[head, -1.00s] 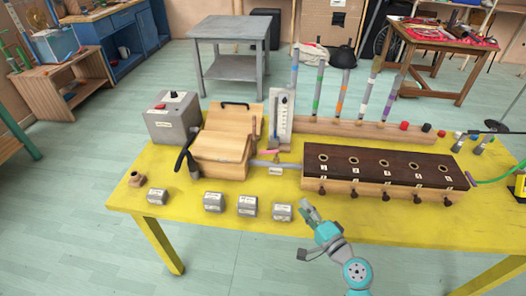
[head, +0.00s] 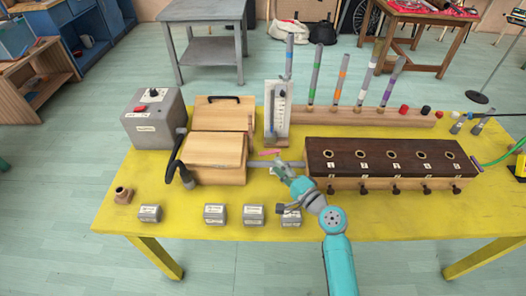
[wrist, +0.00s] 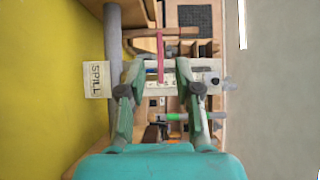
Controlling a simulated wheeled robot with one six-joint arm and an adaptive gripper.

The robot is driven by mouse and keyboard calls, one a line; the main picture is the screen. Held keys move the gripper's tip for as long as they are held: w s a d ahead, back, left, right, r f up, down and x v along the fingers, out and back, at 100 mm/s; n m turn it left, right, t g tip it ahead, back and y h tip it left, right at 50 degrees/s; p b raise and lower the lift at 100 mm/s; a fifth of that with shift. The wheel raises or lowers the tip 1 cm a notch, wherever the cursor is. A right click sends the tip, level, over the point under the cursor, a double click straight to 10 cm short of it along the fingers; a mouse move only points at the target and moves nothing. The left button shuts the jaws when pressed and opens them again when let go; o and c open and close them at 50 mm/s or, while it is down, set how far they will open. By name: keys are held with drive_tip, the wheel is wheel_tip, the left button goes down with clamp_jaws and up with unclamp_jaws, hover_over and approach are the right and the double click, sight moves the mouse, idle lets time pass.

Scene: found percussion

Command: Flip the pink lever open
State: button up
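The pink lever (head: 270,152) is a small thin bar beside the grey pipe (head: 293,163), between the wooden box and the dark-topped block. In the wrist view the pink lever (wrist: 160,58) runs up and down the picture, near its middle. My gripper (head: 281,172) is above the table by the pipe, close to the lever. In the wrist view my gripper (wrist: 158,90) has its fingers spread apart, with the lever lying between and beyond their tips. Nothing is clearly held. Whether a finger touches the lever or pipe cannot be told.
The wooden box (head: 216,158) stands left of the lever, the gauge board (head: 277,112) behind it, and the dark-topped block (head: 392,158) to its right. Grey cylinders, one the weight (head: 214,214), line the front. A "SPILL" tag (wrist: 96,80) lies beside the pipe.

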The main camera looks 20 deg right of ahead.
sight(265, 152)
drive_tip(key=x, duration=0.8)
clamp_jaws()
drive_tip(key=shift+f, duration=0.1)
